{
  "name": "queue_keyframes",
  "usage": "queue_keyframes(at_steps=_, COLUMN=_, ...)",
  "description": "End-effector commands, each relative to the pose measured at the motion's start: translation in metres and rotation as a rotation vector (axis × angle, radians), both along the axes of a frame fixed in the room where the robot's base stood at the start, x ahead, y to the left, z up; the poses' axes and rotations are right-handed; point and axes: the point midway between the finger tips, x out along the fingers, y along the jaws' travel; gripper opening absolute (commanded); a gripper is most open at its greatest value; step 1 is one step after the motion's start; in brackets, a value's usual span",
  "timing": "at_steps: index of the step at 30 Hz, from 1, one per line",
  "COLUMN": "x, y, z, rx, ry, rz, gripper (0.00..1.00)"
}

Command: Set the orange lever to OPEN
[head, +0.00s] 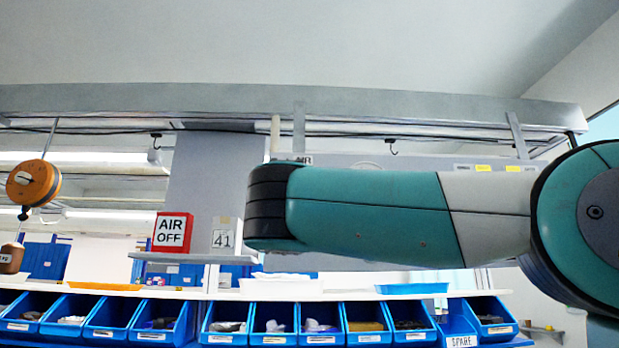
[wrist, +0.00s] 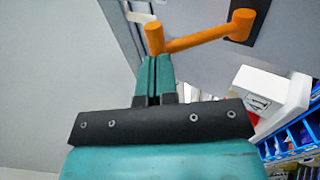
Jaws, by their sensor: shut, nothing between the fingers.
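The orange lever (wrist: 200,39) shows in the wrist view. Its arm runs from a pivot on a dark plate (wrist: 253,22) at upper right to an upright round peg at its left end. My gripper (wrist: 154,62) is shut and empty, with its fingertips right by the peg end. The peg overlaps the tips in the picture; I cannot tell whether they touch. In the head view my arm covers the lever, and my fingers do not show. No OPEN mark is readable in either view.
A red-framed AIR OFF sign (head: 173,232) and a block marked 41 (head: 223,238) stand on a small shelf (head: 190,257); the block also shows in the wrist view (wrist: 262,100). Blue bins (head: 273,325) line the bottom. An orange round reel (head: 33,184) hangs at left.

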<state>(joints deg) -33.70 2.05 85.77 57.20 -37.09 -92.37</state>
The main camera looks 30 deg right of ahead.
Motion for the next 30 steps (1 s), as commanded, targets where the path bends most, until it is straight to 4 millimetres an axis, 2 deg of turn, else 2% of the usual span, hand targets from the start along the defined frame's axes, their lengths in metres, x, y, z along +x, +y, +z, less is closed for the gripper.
queue_keyframes(at_steps=6, x=0.002, y=0.000, z=0.008, rx=0.002, ry=0.002, rz=0.002, gripper=0.00)
queue_keyframes(at_steps=23, x=0.002, y=-0.002, z=0.013, rx=0.003, ry=-0.004, rz=0.000, gripper=0.00)
queue_keyframes(at_steps=30, x=-0.006, y=0.000, z=0.001, rx=0.003, ry=-0.005, rz=-0.003, gripper=0.00)
